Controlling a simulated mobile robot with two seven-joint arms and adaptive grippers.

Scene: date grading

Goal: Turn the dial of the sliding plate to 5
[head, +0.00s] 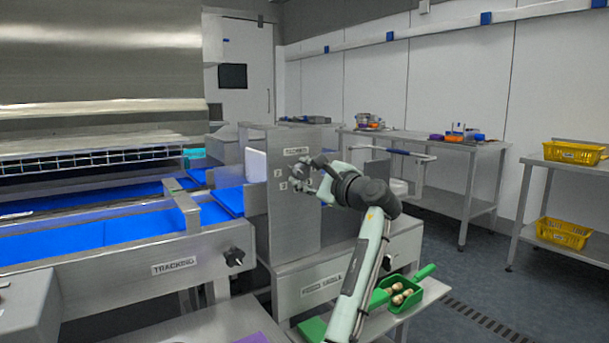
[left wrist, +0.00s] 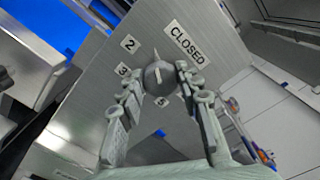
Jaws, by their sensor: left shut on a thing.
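The dial (left wrist: 160,78) is a dark round knob with a pale pointer line, on the upright steel plate (left wrist: 95,95). Around it are the labels CLOSED (left wrist: 184,42), 2 (left wrist: 130,43), 3 (left wrist: 123,70) and one that looks like 5 (left wrist: 160,103). The pointer's tip lies between 2 and CLOSED. My left gripper (head: 304,174) is shut on the dial, one finger on each side. In the head view the gripper largely hides the dial; the CLOSED label (head: 296,151) shows above it. My right gripper is not in view.
A blue conveyor (head: 100,232) and a side knob (head: 234,257) are left of the plate. A green tray (head: 409,305) with several dates is on a low shelf below my arm. Steel tables (head: 430,142) and yellow crates (head: 572,152) stand right. The floor between is clear.

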